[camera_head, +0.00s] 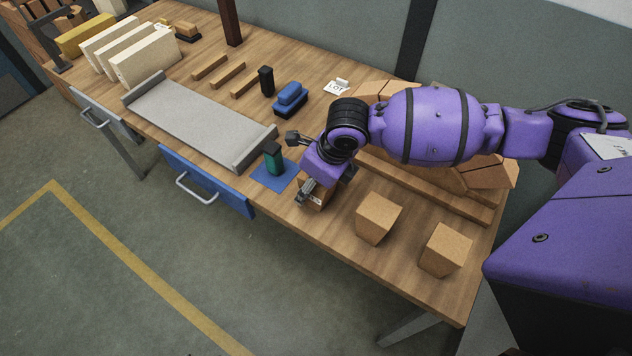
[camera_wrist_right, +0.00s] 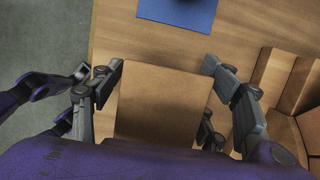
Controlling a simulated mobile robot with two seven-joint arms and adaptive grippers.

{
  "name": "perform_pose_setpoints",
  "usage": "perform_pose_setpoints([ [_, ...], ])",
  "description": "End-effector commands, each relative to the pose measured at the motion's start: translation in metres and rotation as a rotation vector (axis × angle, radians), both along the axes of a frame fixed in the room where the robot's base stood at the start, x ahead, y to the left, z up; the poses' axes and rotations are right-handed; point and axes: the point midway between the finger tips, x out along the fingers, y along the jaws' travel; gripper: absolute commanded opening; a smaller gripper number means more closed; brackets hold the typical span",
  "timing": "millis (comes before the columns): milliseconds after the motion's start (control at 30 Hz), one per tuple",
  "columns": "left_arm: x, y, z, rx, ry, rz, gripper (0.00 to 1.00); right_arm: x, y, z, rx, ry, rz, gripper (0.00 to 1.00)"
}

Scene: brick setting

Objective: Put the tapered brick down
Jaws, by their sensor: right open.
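A tapered brick (camera_wrist_right: 165,105), tan and plain-faced, lies between the spread fingers of my right gripper (camera_wrist_right: 168,80) in the right wrist view. Gaps show on both sides of it, wider on the right. In the head view the same brick (camera_head: 322,202) is mostly hidden beneath my right gripper (camera_head: 322,190), near the table's front edge. It appears to stand on the wooden table (camera_head: 335,240). Two more tapered bricks stand to the right, one nearer (camera_head: 378,218) and one farther along (camera_head: 445,250). My left gripper is not in view.
A blue mat (camera_head: 262,184) bears a dark green-and-black object (camera_head: 273,158) left of the gripper. A grey tray (camera_head: 195,120) lies farther left. Behind my arm are more bricks (camera_head: 490,172) and a wooden strip (camera_head: 470,206). A blue drawer (camera_head: 205,180) hangs at the front.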

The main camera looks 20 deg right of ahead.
Motion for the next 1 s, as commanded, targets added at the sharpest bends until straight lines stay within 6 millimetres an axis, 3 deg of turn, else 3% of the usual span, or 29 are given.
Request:
perform_pose_setpoints([
  [167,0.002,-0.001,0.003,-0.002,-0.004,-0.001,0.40,-0.001,-0.002,0.015,0.001,-0.005,0.000,0.68],
  [600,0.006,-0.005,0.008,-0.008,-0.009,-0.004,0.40,-0.022,-0.018,0.100,-0.001,-0.006,0.002,0.68],
  [800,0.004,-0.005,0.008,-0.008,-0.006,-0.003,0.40,-0.027,-0.021,0.117,0.000,-0.002,0.001,0.68],
  [1000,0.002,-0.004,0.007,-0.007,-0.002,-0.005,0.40,-0.028,-0.021,0.118,0.001,0.000,0.001,0.68],
])
